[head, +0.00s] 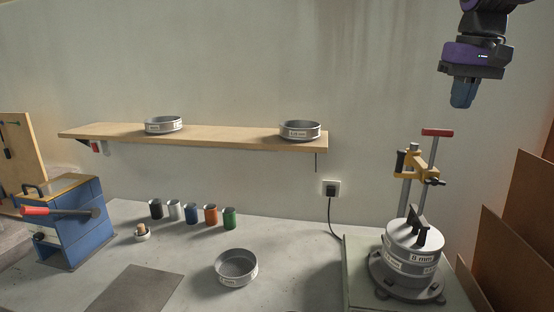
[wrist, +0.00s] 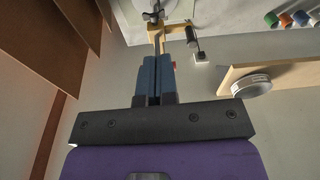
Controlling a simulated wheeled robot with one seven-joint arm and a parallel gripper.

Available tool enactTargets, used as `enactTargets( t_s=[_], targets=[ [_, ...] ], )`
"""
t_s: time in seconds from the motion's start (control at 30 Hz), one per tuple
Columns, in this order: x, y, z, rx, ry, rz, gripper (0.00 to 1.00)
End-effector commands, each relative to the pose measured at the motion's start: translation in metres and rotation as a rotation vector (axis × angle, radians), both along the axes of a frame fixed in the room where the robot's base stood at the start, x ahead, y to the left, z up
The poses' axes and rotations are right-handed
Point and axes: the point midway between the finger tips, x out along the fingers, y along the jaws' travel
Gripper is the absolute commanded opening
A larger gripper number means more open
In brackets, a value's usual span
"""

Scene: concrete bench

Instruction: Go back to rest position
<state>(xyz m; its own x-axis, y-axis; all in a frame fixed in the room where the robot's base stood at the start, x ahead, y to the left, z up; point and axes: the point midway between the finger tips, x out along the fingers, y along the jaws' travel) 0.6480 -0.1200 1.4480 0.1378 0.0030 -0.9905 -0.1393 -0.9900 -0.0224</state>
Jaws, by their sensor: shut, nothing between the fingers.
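My gripper (head: 461,94) hangs at the top right of the head view, pointing down, high above the sieve shaker (head: 394,285). In the wrist view its two blue fingers (wrist: 156,62) lie together, shut, with nothing between them. The shaker carries a stack of sieves with an 8 mm label and a dark clamp on top. Its post has a yellow clamp arm (head: 416,165) and a red handle. My gripper is apart from all of these.
A wooden shelf (head: 220,136) on the wall bears a left sieve (head: 164,125) and a right sieve (head: 300,131). Another sieve (head: 236,268) lies on the bench near several coloured cups (head: 192,214). A blue machine (head: 68,225) stands left. Brown panels (head: 507,240) lean at right.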

Motion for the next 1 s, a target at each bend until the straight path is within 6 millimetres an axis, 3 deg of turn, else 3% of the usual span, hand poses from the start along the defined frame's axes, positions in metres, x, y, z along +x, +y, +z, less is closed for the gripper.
enactTargets(
  t_s=[0.03,0.27,0.6,0.8,1.0],
  targets=[
    [-0.02,0.005,-0.003,-0.001,-0.023,0.011,0.0],
    [-0.093,0.025,-0.032,-0.01,-0.127,0.054,0.0],
    [-0.188,0.046,-0.099,-0.032,-0.271,0.113,0.0],
    [-0.214,0.051,-0.126,-0.041,-0.315,0.131,0.0],
    [-0.219,0.051,-0.132,-0.043,-0.324,0.134,0.0]
  ],
)
